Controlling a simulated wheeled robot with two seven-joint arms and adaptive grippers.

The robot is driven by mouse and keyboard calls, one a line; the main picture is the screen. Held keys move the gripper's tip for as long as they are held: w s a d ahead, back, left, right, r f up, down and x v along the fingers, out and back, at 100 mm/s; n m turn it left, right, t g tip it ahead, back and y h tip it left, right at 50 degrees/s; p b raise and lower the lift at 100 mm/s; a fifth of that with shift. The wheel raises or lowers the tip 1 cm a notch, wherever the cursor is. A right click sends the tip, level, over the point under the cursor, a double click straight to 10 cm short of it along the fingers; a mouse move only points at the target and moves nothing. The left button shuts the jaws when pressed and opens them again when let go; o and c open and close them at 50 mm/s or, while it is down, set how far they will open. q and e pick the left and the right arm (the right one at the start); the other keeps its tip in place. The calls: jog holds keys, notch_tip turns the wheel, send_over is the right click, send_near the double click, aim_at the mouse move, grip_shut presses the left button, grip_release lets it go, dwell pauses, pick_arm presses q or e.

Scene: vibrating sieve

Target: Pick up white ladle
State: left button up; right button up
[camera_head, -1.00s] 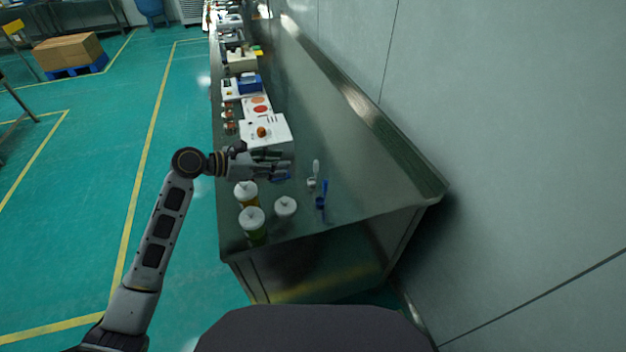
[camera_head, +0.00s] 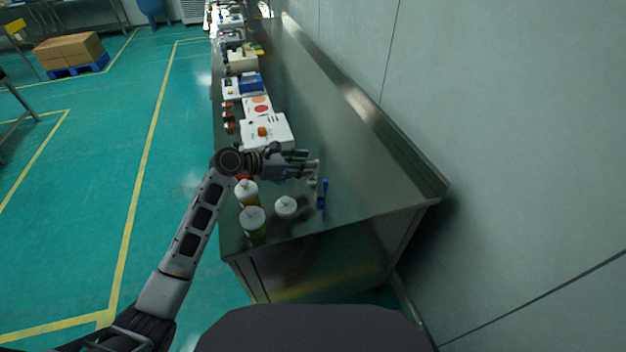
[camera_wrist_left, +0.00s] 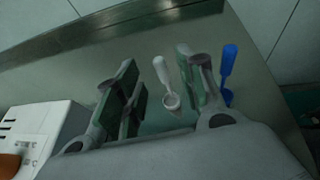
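The white ladle (camera_wrist_left: 171,100) lies on the steel table, its handle pointing away from the gripper in the left wrist view. In that view my left gripper (camera_wrist_left: 161,78) is open, with the ladle visible between its two fingers, nearer the right one. In the head view the left gripper (camera_head: 308,168) reaches in over the table and covers most of the white ladle (camera_head: 312,183). The gap between fingers and ladle is hard to judge. My right gripper is not in view.
A blue ladle (camera_head: 322,193) lies just right of the white one; it also shows in the left wrist view (camera_wrist_left: 228,70). White-capped bottles (camera_head: 253,222) and a white-lidded jar (camera_head: 286,207) stand near the table's front. A white device (camera_head: 265,131) stands behind the gripper. The table's right side is clear.

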aim_at(316, 171)
pick_arm(q)
jog(key=shift+d, duration=0.1)
jog(key=shift+f+x, duration=0.2)
jog(key=shift+x, duration=2.3)
grip_shut()
